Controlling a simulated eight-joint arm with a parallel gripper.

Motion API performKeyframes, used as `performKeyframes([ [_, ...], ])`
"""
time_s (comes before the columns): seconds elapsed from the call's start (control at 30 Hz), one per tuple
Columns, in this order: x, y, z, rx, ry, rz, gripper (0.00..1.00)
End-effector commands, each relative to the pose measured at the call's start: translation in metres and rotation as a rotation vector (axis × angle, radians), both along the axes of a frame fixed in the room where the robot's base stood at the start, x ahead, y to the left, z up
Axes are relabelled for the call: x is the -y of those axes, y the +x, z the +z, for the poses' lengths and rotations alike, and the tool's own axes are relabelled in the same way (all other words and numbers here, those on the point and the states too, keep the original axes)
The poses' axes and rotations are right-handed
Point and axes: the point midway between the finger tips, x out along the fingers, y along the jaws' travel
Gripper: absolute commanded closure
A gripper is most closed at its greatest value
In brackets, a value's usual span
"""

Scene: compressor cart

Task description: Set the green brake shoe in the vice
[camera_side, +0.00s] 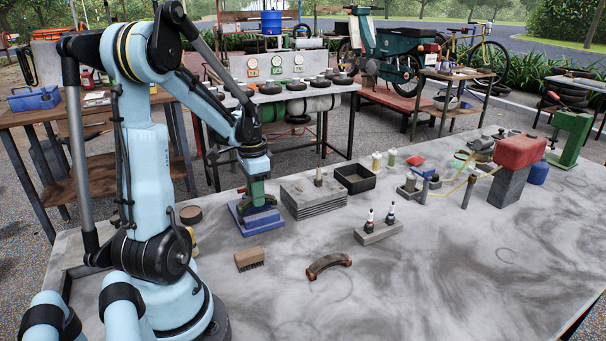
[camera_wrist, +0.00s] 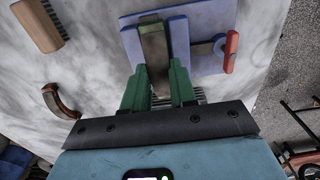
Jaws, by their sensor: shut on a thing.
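The blue vice (camera_side: 243,222) stands on the grey table, left of centre. My gripper (camera_side: 258,198) points down right over it. In the wrist view the gripper's green fingers (camera_wrist: 157,72) are shut on the brake shoe (camera_wrist: 154,45), which looks olive-brown there. The shoe reaches out past the fingertips and lines up with the gap between the vice jaws; the vice (camera_wrist: 205,58) shows on both sides of it. I cannot tell how deep the shoe sits. The vice's red handle (camera_wrist: 232,50) is at right.
A brown curved shoe (camera_side: 328,265) and a brush (camera_side: 249,259) lie on the table in front. A stack of grey plates (camera_side: 313,197) stands close right of the vice, then a black tray (camera_side: 357,179). A block with two small bottles (camera_side: 378,233) is farther right. The front right is clear.

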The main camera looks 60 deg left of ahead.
Motion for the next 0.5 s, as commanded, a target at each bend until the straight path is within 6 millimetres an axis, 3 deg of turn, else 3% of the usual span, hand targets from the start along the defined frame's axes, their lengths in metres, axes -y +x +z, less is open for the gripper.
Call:
performKeyframes([
  [0.13, 0.0001, 0.0003, -0.0118, 0.0, 0.0, 0.0, 1.0],
  [0.5, 0.0003, 0.0003, -0.0147, 0.0, 0.0, 0.0, 1.0],
])
